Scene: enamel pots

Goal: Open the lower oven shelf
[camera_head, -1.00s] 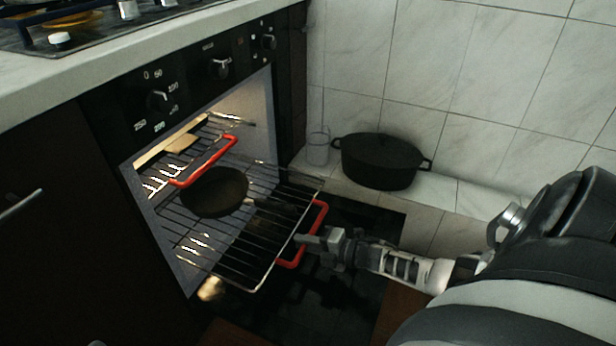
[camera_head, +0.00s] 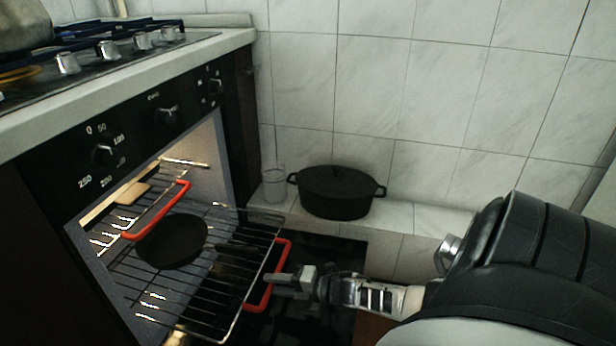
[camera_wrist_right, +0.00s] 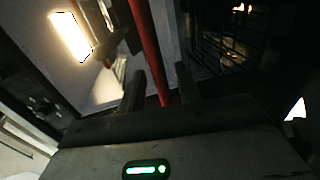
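The lower oven shelf (camera_head: 205,320) is a wire rack that sticks far out of the lit oven. Its red handle (camera_head: 282,262) is at its front edge. A dark frying pan (camera_head: 172,241) lies on the rack. My right gripper (camera_head: 272,280) is at this handle, coming from the right. In the right wrist view, a red bar (camera_wrist_right: 147,45) runs between the two fingers of the gripper (camera_wrist_right: 160,88), with a small gap visible at each side. The left gripper is not in view.
An upper rack with its own red handle (camera_head: 158,212) is inside the oven. A black pot (camera_head: 337,193) and a clear glass (camera_head: 274,186) stand on a low tiled ledge by the wall. The stove top (camera_head: 100,60) is above the oven.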

